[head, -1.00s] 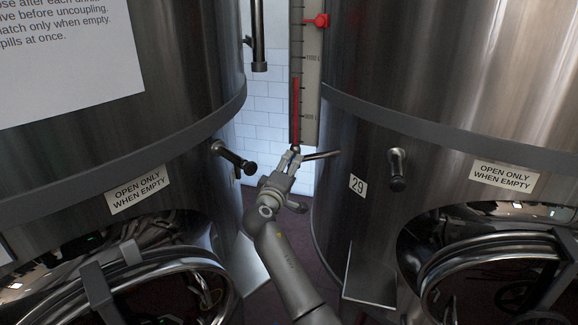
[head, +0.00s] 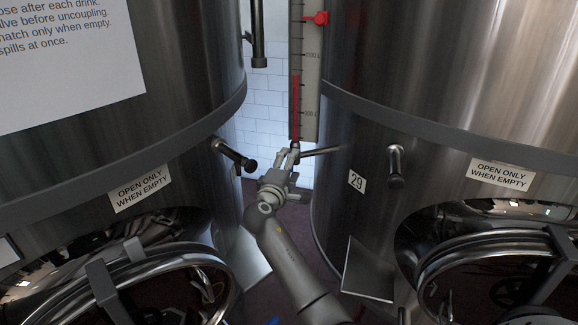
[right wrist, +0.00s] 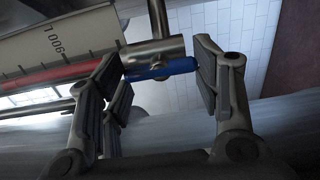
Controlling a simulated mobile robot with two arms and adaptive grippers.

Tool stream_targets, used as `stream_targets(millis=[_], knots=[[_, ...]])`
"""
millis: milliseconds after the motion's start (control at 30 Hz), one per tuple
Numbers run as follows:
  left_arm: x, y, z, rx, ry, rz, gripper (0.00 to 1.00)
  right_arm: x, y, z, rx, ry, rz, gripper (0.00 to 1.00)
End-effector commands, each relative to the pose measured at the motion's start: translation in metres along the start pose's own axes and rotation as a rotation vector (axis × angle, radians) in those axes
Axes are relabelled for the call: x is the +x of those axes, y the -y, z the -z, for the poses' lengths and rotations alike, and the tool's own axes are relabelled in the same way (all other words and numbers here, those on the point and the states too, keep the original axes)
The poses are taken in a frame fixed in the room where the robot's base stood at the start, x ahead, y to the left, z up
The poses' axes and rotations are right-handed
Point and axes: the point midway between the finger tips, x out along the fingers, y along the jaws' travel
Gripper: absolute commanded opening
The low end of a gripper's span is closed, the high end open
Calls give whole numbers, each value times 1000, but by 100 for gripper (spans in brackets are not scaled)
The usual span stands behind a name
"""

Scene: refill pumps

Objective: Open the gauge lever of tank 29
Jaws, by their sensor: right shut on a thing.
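Tank 29 is the large steel tank on the right in the head view, with a white 29 label (head: 356,180). Its sight gauge (head: 310,75) stands upright in the gap between the tanks, with a red column and a red pointer. A short pipe (head: 322,151) joins the tank to the gauge's foot. My right gripper (head: 288,154) is at that foot and hides the lever in the head view. The right wrist view shows the blue gauge lever (right wrist: 160,70) under a metal valve body (right wrist: 155,52).
A second steel tank stands at left with a tap (head: 235,154) close beside my right gripper. Tank 29 has a tap (head: 396,165). Round hatches with OPEN ONLY WHEN EMPTY signs (head: 501,175) are low on both tanks. The gap between the tanks is narrow.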

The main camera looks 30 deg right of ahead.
Motion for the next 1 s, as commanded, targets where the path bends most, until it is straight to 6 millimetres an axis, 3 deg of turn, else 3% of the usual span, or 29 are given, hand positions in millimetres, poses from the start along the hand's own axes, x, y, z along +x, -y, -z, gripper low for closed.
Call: stream_targets(millis=[67, 100, 267, 667, 867, 1000], knots=[[0, 0, 0, 0, 0, 0, 35, 0, 3, -1, -17, 2, 1, 34], [0, 0, 0, 0, 0, 0, 35, 0, 3, -1, -17, 2, 1, 62], [0, 0, 0, 0, 0, 0, 35, 0, 2, 0, -13, 1, 0, 82], [0, 2, -1, 2, 2, 3, 35, -3, 1, 0, -7, 0, -1, 83], [0, 1, -1, 1, 1, 1, 35, -27, 1, 0, -5, -2, 1, 83], [0, 0, 0, 1, 1, 0, 35, -57, 2, 0, -6, -2, 2, 83]])
